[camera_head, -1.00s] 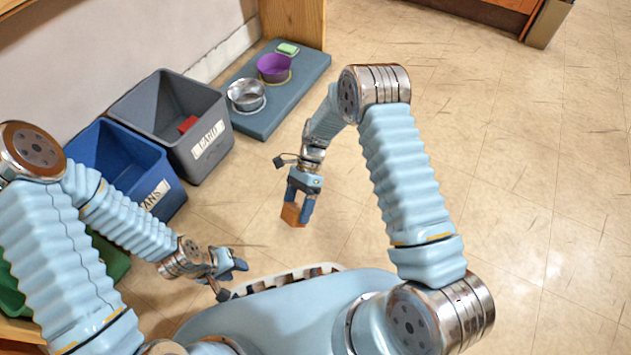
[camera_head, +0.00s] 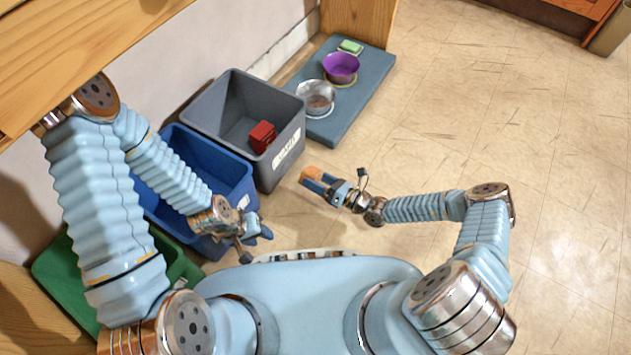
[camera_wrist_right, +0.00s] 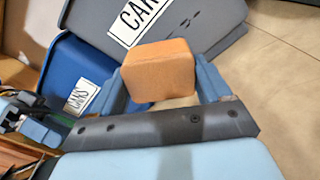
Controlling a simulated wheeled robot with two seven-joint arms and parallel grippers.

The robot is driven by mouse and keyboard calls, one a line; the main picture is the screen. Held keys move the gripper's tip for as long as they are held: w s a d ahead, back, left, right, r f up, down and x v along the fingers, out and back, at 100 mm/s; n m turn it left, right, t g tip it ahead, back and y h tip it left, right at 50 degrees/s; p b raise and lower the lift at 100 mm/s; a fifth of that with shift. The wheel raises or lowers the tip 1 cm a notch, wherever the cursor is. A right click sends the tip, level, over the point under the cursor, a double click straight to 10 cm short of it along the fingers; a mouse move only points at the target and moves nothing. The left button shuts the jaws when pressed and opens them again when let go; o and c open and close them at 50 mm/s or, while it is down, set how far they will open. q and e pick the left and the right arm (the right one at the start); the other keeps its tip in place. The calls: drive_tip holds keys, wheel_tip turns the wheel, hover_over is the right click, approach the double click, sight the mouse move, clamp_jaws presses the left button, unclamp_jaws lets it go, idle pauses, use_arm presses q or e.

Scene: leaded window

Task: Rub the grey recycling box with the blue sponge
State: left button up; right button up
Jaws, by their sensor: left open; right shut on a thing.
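The grey recycling box (camera_head: 268,174) stands open left of centre in the head view, with a white label on its front and a red block (camera_head: 262,137) inside. Its labelled wall fills the top of the right wrist view (camera_wrist_right: 190,22). My right gripper (camera_head: 314,180) is shut on an orange block (camera_head: 311,173), also seen in the right wrist view (camera_wrist_right: 158,72). The gripper is just right of the box's labelled front; the block looks apart from it. I see no blue sponge. My left gripper (camera_head: 260,230) is open and empty in front of the blue box.
A blue box (camera_head: 235,190) stands left of the grey one, and a green box (camera_head: 65,275) is at lower left. A blue-grey mat (camera_head: 350,110) behind holds a metal bowl (camera_head: 316,97), a purple bowl (camera_head: 341,67) and a green block (camera_head: 350,47). Floor at right is clear.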

drive_tip(key=b+x, duration=0.1)
drive_tip(key=x, duration=0.5)
drive_tip(key=shift+b+x, duration=0.35)
drive_tip(key=shift+x, duration=0.55)
idle(0.8)
drive_tip(key=shift+w+d+f, duration=0.1)
